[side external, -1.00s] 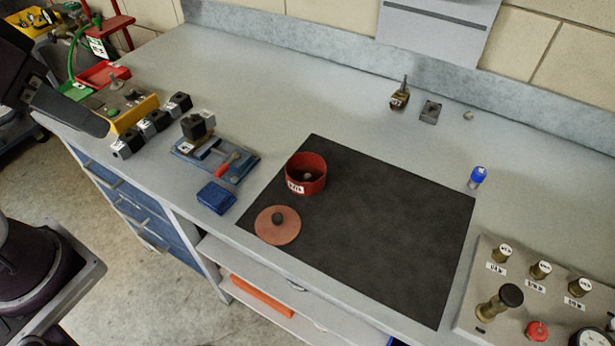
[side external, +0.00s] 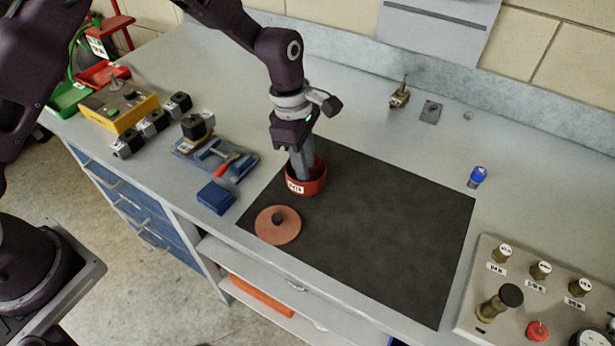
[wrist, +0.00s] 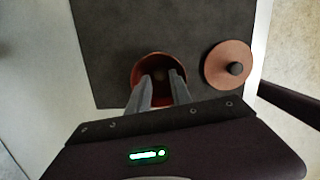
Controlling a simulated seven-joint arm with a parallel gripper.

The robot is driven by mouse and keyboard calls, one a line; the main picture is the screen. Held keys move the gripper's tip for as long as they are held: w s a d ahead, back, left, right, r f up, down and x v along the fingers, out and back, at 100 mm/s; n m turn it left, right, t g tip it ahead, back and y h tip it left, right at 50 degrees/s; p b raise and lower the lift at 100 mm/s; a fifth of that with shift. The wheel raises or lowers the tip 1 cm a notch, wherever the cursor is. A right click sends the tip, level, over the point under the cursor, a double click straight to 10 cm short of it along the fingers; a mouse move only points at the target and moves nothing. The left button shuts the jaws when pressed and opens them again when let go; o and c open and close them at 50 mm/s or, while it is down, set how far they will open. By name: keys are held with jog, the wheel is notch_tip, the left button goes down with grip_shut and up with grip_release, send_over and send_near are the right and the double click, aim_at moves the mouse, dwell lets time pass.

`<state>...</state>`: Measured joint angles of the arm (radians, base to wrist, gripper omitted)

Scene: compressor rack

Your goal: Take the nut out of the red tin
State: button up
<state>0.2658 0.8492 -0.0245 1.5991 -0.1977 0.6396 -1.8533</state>
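The red tin (side external: 319,184) stands on the black mat with its top open. My gripper (side external: 304,168) points down, with its fingers reaching into the tin's mouth. In the wrist view the two fingers of my gripper (wrist: 161,88) are apart, with a gap between them over the tin (wrist: 138,70). A small dim brownish nut (wrist: 159,74) shows inside the tin, near the gap between the fingertips. In the side view the nut is hidden by the fingers and the tin wall. How deep the fingertips are is hard to tell.
The round reddish lid (side external: 288,229) with a dark knob lies on the black mat (side external: 390,230) beside the tin. A blue block (side external: 216,197) and a blue tool tray (side external: 240,170) are to the left. The mat's right side is clear.

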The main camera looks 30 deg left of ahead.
notch_tip(320, 180, down, 2)
jog(key=shift+d+f, duration=0.15)
jog(key=shift+f, duration=0.05)
grip_shut()
